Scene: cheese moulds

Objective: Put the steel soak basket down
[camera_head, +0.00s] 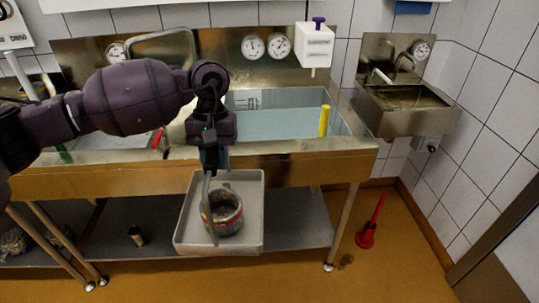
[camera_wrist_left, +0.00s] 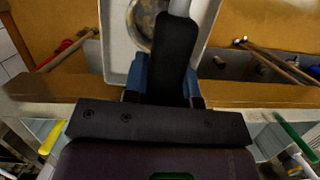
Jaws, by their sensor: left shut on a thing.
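The steel soak basket (camera_head: 226,212) is a round, dark metal vessel with a reddish band, seen over the pale grey tray (camera_head: 254,198). A long grey handle rises from it to my left gripper (camera_head: 211,158), which is shut on it in front of the sink's front edge. In the left wrist view the handle runs between the blue fingertips of the gripper (camera_wrist_left: 165,80), and part of the basket (camera_wrist_left: 146,22) shows beyond, over the tray (camera_wrist_left: 117,45). I cannot tell whether the basket touches the tray's floor. My right gripper is not in view.
The steel sink counter (camera_head: 300,146) has a water-filled basin with a yellow upright object (camera_head: 324,121). A lower shelf (camera_head: 300,222) runs beneath, holding a small dark jar (camera_head: 137,236). A red plunger-like tool (camera_head: 369,228) stands on the floor at right. A small wall sink (camera_head: 408,108) is at right.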

